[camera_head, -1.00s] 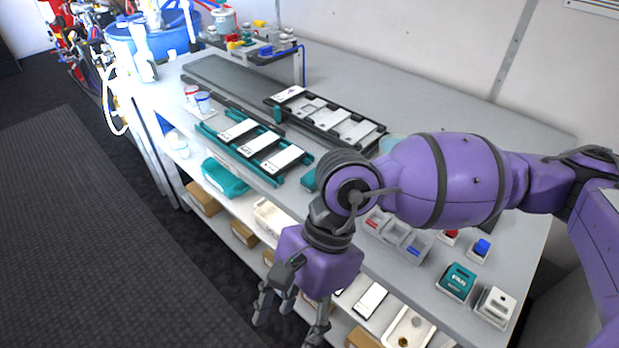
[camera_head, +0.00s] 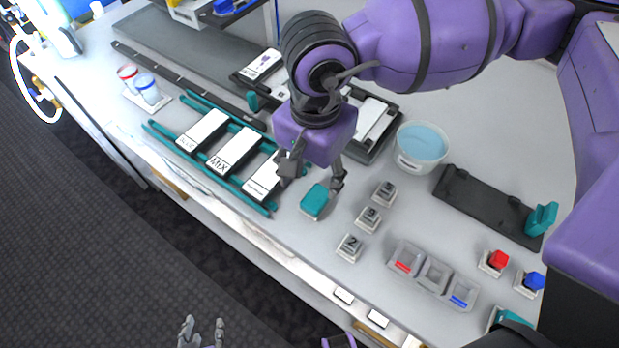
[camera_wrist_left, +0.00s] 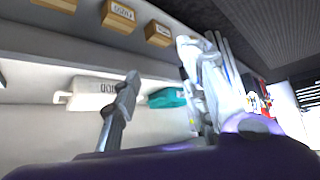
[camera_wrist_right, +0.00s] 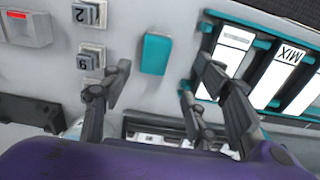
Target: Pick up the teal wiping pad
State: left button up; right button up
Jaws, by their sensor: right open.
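The teal wiping pad (camera_head: 315,201) lies on the grey bench top beside the teal rack of white cards. It also shows in the right wrist view (camera_wrist_right: 156,54), flat and uncovered. My right gripper (camera_head: 315,176) is open and points down just behind the pad. In the right wrist view its spread fingertips (camera_wrist_right: 160,78) stand either side of the pad's line, with the pad beyond them and nothing held. My left gripper (camera_head: 202,332) hangs low in front of the bench, far from the pad. Its fingers are apart and empty in the left wrist view (camera_wrist_left: 160,68).
The card rack (camera_head: 270,207) is close left of the pad. Numbered blocks (camera_head: 368,219) stand close right. A tub of blue liquid (camera_head: 407,162) and a black tray (camera_head: 478,205) are further right. A grey three-part bin (camera_head: 432,275) stands in front.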

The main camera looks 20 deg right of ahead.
aim_at(317, 197)
jog(key=f, duration=0.4)
jog(key=s+f, duration=0.1)
jog(key=f, duration=0.2)
jog(key=shift+d+f+p, duration=0.1)
jog(key=shift+d+p, duration=0.05)
jog(key=shift+p, duration=0.2)
jog(key=shift+w, duration=0.1)
jog(key=c, duration=1.2)
